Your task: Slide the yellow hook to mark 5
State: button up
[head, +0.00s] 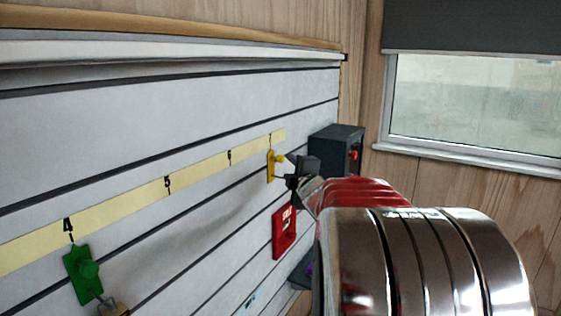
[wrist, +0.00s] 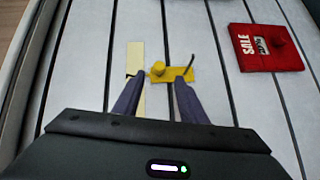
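The yellow hook (head: 271,168) hangs on the slatted wall just below the far right end of the pale yellow number strip (head: 200,174). Mark 5 (head: 168,185) is on the strip to its left, with another mark (head: 229,157) between. My gripper (head: 289,171) is at the hook's right side in the head view. In the wrist view, the yellow hook (wrist: 176,73) lies just ahead of my gripper (wrist: 158,82), its round knob roughly between the fingertips. The fingers are apart, and I cannot tell whether either touches the hook.
A green hook (head: 83,272) with a padlock below sits under mark 4 (head: 68,227). A red sale sign (head: 284,231) hangs below the yellow hook, and also shows in the wrist view (wrist: 262,50). A dark box (head: 335,146) is behind my gripper. The strip between the hooks is clear.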

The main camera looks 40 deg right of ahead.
aim_at(282, 160)
jog(key=shift+x, duration=5.1)
jog(key=shift+c, duration=0.7)
grip_shut()
jog(key=shift+f, duration=0.1)
